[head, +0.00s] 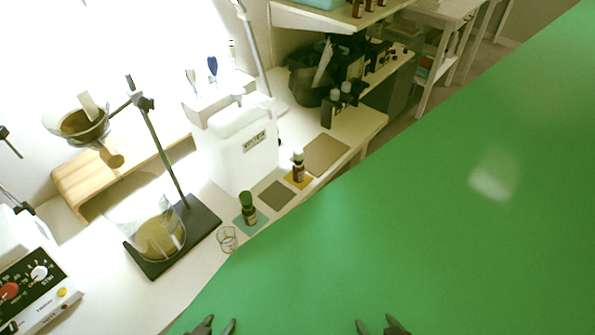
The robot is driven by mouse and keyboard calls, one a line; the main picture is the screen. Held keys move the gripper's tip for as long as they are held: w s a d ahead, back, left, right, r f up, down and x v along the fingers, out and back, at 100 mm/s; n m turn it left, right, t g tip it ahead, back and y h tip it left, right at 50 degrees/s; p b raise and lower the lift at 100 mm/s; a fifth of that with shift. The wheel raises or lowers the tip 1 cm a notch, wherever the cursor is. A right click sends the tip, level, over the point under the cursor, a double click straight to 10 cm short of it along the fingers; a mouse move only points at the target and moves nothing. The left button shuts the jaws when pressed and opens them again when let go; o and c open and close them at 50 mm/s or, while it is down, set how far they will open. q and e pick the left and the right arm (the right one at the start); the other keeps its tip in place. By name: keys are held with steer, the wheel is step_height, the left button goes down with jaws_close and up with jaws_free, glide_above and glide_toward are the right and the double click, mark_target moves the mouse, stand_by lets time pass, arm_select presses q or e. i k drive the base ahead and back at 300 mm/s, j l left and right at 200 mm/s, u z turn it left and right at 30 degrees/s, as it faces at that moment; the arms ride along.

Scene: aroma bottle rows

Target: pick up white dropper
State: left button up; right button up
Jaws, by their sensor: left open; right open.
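My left gripper (221,323) is open and empty at the bottom edge, well below both bottles. My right gripper (376,324) is open and empty at the bottom edge, further right. Both grippers are partly cut off by the frame.
A small glass beaker (227,239) stands near the counter edge. Behind the bottles is a white canister (237,150). A stand with a black base (203,226) and a large beaker (158,236) is at left. A bare brown mat (276,195) lies between the bottles. A broad green surface (400,220) fills the right.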

mark_target(299, 154)
steer(key=i+l, duration=0.55)
steer(key=l, duration=0.25)
steer(key=i+l+u, duration=0.1)
steer(key=i+l, duration=0.2)
steer(key=l, duration=0.1)
